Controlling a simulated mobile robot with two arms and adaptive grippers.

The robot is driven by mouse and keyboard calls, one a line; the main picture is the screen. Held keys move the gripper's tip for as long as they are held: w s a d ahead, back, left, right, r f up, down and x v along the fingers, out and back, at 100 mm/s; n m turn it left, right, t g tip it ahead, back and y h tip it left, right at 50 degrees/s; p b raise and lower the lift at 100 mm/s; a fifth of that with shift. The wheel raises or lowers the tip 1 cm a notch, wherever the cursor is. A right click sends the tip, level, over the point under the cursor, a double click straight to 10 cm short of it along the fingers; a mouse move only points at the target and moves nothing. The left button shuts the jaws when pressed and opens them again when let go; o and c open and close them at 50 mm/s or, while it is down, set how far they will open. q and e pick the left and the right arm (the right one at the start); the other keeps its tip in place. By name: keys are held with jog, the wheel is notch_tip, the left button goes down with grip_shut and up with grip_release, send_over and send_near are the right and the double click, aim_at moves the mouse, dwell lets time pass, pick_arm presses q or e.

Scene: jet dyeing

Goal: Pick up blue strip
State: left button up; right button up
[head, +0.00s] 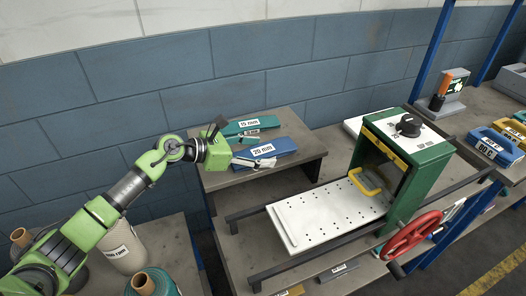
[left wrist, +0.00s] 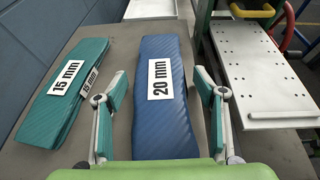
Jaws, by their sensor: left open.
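The blue strip (head: 284,146), labelled 20 mm, lies flat on a small raised grey shelf. In the left wrist view the blue strip (left wrist: 163,125) runs lengthwise between the fingers. My left gripper (head: 256,151) is open, with one finger on each side of the strip's near part. In the left wrist view my left gripper (left wrist: 160,88) shows gaps between both fingers and the strip; contact is not visible. My right gripper is not in view.
A teal strip (head: 233,128) labelled 15 mm lies beside the blue one, close to a finger. A green-framed machine (head: 433,158) with a white perforated plate (head: 328,213) and a red handwheel (head: 411,236) stands to the right. Fabric rolls (head: 122,248) stand lower left.

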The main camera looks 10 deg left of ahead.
pick_arm(q)
jog(key=c, duration=1.3)
jog(key=shift+r, duration=0.15)
